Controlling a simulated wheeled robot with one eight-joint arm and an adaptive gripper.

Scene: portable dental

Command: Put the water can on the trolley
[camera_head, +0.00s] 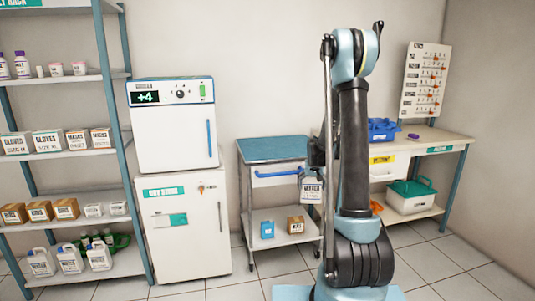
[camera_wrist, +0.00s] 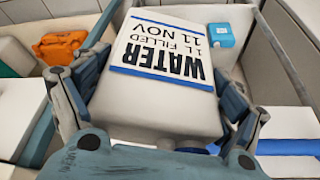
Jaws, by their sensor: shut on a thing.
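The water can (camera_wrist: 165,70) is a white can with a blue-striped label reading "WATER 1L FILLED 11 NOV". It fills the middle of the wrist view, between the two fingers of my gripper (camera_wrist: 155,100), which are shut on it. In the head view the can (camera_head: 312,191) hangs below my gripper, at the right front of the trolley and apart from the floor. The trolley (camera_head: 272,148) has a blue top, a drawer with a blue handle and a lower shelf (camera_head: 268,240). Its top is bare where visible; my arm hides its right side.
A blue box (camera_head: 267,230) and a brown box (camera_head: 296,224) stand on the trolley's lower shelf. A white fridge stack (camera_head: 180,225) is to the left. A bench (camera_head: 440,139) is to the right, with a teal-lidded box (camera_head: 410,196) and an orange item (camera_head: 376,207) below.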

